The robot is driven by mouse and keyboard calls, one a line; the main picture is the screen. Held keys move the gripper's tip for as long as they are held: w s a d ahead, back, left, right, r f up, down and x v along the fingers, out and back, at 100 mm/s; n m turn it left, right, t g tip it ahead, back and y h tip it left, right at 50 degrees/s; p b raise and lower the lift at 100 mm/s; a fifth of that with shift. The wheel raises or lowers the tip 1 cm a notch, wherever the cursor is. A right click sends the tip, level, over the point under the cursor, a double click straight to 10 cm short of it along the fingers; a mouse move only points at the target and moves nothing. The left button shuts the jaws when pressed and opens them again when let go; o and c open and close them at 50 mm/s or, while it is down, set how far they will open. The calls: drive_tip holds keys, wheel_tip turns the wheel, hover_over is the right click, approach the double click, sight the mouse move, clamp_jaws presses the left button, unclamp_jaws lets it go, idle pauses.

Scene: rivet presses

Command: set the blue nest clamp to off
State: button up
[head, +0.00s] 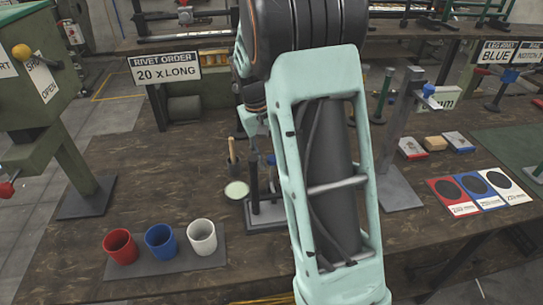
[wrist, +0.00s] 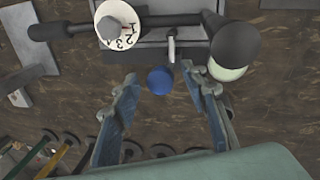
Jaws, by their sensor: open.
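In the wrist view, a round blue knob (wrist: 160,80) shows on the near side of a grey press fixture, just below a short, pale metal lever (wrist: 171,45). I take it for the blue nest clamp's handle; its on or off setting cannot be read. My gripper (wrist: 159,76) is open, with one finger on each side of the knob. Gaps show between the knob and both fingers, and nothing is held. In the head view, my arm covers much of the press (head: 267,212), and the fingertips are not clear.
A white numbered dial (wrist: 117,25) and a thick black handle (wrist: 234,42) flank the lever closely. Red (head: 120,247), blue (head: 161,242) and white (head: 202,238) cups stand at front left. Another stand (head: 398,145) with a blue knob is at right.

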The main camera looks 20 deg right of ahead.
clamp_jaws()
drive_tip(key=shift+w+r, duration=0.15)
idle(0.4)
drive_tip(key=w+p, duration=0.1)
drive_tip(key=g+p, duration=0.1)
drive_tip(key=p, duration=0.1)
drive_tip(key=shift+w+d+r+g, duration=0.2)
drive_tip(key=shift+w+d+g, duration=0.1)
drive_tip(key=shift+w, duration=0.1)
drive_tip(key=w+d+f+p, duration=0.2)
drive_tip(key=w+f+p, duration=0.2)
drive_tip(key=w, duration=0.6)
drive_tip(key=shift+w+f+g, duration=0.2)
drive_tip(key=shift+f+g, duration=0.15)
drive_tip(key=shift+g, duration=0.05)
drive_tip(key=shift+d+f+g+y+p, duration=0.15)
drive_tip(key=shift+f+g+y+p, duration=0.15)
drive_tip(key=shift+p, duration=0.05)
